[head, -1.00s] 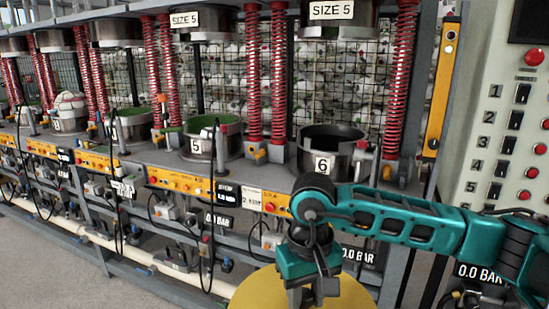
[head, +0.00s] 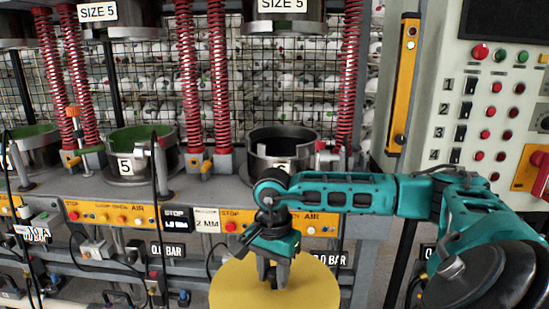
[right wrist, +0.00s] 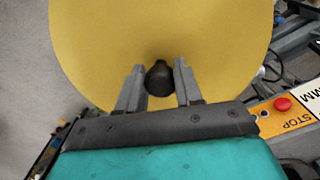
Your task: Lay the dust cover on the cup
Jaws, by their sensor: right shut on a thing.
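The dust cover is a flat yellow disc (head: 232,288) with a dark knob at its middle. It hangs low in front of the press bench, and it fills much of the right wrist view (right wrist: 95,45). My right gripper (head: 272,275) is shut on the cover's black knob (right wrist: 158,78). The metal cup with the dark inside (head: 258,158) stands on the bench above and behind the gripper. Its mouth is uncovered, and my arm hides its lower front and most of its label. My left gripper is not in view.
A cup marked 5 with a green inside (head: 128,160) stands left of the dark cup. Red springs (head: 218,85) rise beside the cups, under a SIZE 5 press head (head: 283,30). A control panel (head: 490,110) stands at the right.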

